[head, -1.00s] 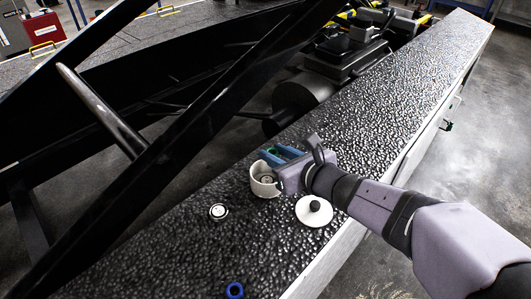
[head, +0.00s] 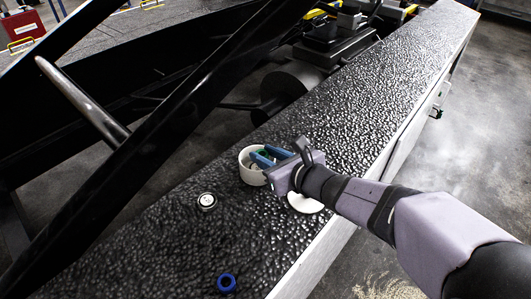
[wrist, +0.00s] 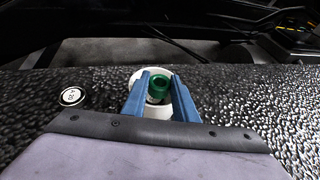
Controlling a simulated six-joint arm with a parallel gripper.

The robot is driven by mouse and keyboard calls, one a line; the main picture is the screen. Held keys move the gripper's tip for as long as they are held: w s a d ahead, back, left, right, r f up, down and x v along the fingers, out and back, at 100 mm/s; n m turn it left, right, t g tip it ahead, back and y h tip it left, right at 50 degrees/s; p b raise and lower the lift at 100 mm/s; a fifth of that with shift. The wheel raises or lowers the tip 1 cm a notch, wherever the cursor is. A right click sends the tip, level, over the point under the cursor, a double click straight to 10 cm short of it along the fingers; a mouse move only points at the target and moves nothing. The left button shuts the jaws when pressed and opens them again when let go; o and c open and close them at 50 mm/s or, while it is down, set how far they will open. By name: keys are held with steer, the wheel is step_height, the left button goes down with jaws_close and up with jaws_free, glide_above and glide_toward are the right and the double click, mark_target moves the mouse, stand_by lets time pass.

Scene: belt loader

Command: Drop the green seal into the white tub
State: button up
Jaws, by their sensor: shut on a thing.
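The green seal (wrist: 159,84) is a small ring held between the blue fingers of my gripper (wrist: 160,88) in the wrist view. In the head view my gripper (head: 267,156) is shut on it, and only a sliver of green shows between the fingers. The white tub (head: 247,174) is open and stands upright on the dark textured surface. My fingertips are over its opening, at about rim height; I cannot tell how far inside. In the wrist view the white tub (wrist: 157,111) shows behind and below the seal, partly hidden by the fingers.
A white round lid (head: 304,204) lies beside the tub, partly hidden by my arm. A small round white-and-black disc (head: 207,200) lies left of the tub. A blue ring (head: 227,283) lies nearer the front. Dark beams (head: 150,130) rise at the left.

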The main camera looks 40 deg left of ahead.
steer(key=shift+f, duration=0.15)
steer(key=o, duration=1.1)
steer(key=shift+d, duration=0.15)
steer(key=v, duration=0.7)
